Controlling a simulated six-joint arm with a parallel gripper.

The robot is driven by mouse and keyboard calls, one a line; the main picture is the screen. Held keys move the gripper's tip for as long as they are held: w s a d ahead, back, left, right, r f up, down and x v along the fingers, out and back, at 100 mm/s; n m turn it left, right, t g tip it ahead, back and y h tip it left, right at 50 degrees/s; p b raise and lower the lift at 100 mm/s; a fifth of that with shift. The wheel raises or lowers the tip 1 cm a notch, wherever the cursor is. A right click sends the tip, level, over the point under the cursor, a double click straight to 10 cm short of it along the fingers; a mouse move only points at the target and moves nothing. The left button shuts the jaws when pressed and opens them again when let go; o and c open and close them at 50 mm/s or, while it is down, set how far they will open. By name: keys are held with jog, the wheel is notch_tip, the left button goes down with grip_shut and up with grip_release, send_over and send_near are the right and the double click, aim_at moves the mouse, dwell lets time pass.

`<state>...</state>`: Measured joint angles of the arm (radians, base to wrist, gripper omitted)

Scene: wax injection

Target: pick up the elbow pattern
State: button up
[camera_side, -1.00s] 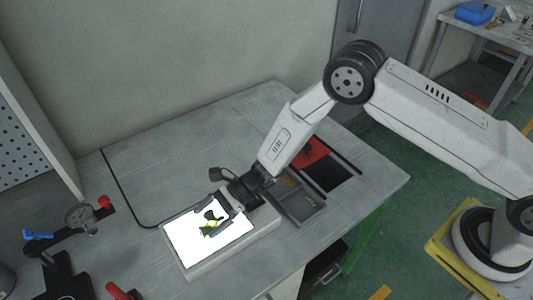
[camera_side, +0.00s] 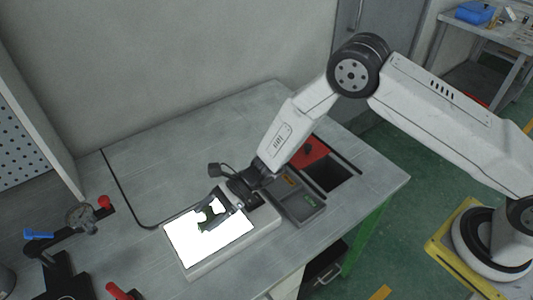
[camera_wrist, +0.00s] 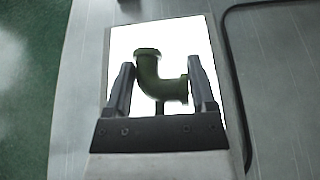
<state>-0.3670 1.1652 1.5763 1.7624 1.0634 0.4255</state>
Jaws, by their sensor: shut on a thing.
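The elbow pattern (camera_wrist: 148,72) is a dark green, curved pipe piece with flanged ends. In the wrist view it sits between the two dark fingers of my gripper (camera_wrist: 161,84), which is shut on it. In the side view the pattern (camera_side: 206,214) shows small and dark over the bright white light panel (camera_side: 190,250), partly hidden by my gripper (camera_side: 216,212). I cannot tell for sure whether it is clear of the panel.
A clamp-like fixture with red knobs (camera_side: 104,202) stands at the left. The table behind the panel (camera_side: 200,140) is clear.

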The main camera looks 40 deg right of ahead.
jog(key=s+d+r, duration=0.2)
jog(key=s+r, duration=0.2)
jog(key=r, duration=0.4)
jog(key=shift+s+d, duration=0.2)
jog(key=shift+d, duration=0.1)
jog(key=s+d+r, duration=0.1)
jog(key=s, duration=0.1)
jog(key=s+d+r, duration=0.1)
jog(key=s+d, duration=0.1)
jog(key=s, duration=0.1)
jog(key=s+d+r, duration=0.1)
jog(key=s, duration=0.1)
jog(key=shift+s+d+r, duration=0.3)
jog(key=shift+s, duration=0.05)
jog(key=shift+w, duration=0.1)
jog(key=w+d+f+m+t+h, duration=0.1)
jog(key=w+d+f+m+t, duration=0.1)
jog(key=d, duration=0.9)
jog(key=w+d+f+m+t+h, duration=0.1)
jog(key=w+d+m+t, duration=0.3)
jog(key=d, duration=0.7)
jog(key=w+d+f+m+t+h, duration=0.2)
jog(key=w+d+f+m+t, duration=0.1)
jog(key=d, duration=0.8)
jog(key=shift+w+f, duration=0.25)
jog(key=shift+f, duration=0.2)
jog(key=shift+f, duration=3)
